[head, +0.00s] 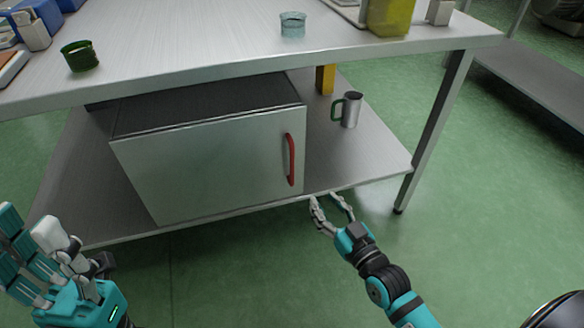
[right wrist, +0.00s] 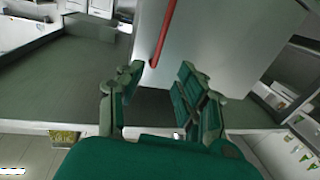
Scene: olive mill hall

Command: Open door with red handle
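The grey metal cabinet (head: 210,165) stands on the lower shelf of the table with its door shut. The upright red handle (head: 291,158) is near the door's right edge. My right gripper (head: 325,197) is open and empty, below and right of the handle, near the shelf's front edge. In the right wrist view the red handle (right wrist: 163,35) appears beyond the gap between the spread fingers (right wrist: 158,80), with no contact visible. My left gripper (head: 30,222) is at the lower left, apart from the cabinet, its fingers seemingly spread and holding nothing visible.
A metal mug with a green handle (head: 350,109) stands on the shelf right of the cabinet. The tabletop (head: 200,40) overhangs the cabinet, with a green cup (head: 80,56) and a clear glass (head: 293,24) on it. A table leg (head: 436,130) is at right. The floor in front is clear.

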